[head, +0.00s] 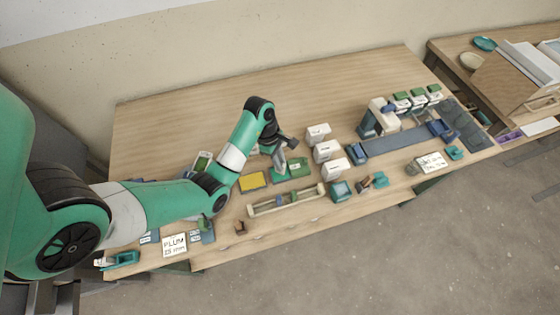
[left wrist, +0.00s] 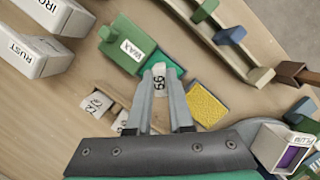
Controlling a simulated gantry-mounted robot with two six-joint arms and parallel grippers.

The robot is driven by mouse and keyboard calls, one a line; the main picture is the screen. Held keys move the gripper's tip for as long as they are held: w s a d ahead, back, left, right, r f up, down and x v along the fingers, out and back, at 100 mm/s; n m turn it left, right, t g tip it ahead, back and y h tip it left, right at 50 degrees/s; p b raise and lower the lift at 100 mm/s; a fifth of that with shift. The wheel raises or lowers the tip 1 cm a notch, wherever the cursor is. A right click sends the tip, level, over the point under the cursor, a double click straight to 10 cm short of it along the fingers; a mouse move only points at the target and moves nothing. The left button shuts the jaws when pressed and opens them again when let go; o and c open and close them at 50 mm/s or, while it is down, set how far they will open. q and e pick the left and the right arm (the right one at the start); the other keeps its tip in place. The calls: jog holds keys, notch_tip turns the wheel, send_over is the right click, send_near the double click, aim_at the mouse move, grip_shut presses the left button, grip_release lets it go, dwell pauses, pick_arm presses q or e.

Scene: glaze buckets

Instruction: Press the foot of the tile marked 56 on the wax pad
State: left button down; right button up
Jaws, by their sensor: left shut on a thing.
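My left gripper (left wrist: 160,72) is shut on a small white tile (left wrist: 158,84) with a two-digit mark that is small and turned in this view; I take it as 56. The wax pad shows in the left wrist view as a green block labelled WAX (left wrist: 120,58) with a brighter green pad (left wrist: 183,72) beside it. The fingertips and tile are over or at the near edge of this bright pad; I cannot tell if the tile's foot touches it. In the head view the gripper (head: 280,166) is down beside the green wax block (head: 298,166), and the tile is hidden.
A yellow sponge (left wrist: 207,104) lies right beside the pad. Other white tiles (left wrist: 97,103) sit by a wooden holder on the other side. White buckets (head: 327,151) stand to the right, and a wooden rack (head: 285,201) lies in front. The table's back left is clear.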

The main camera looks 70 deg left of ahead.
pick_arm(q)
jog(key=shift+f+b, duration=0.45)
jog(key=shift+f, duration=0.1)
dwell(1.4)
notch_tip(320, 180, up, 6)
jog(key=p, duration=0.6)
jog(key=shift+r, duration=0.2)
jog(key=shift+f, duration=0.1)
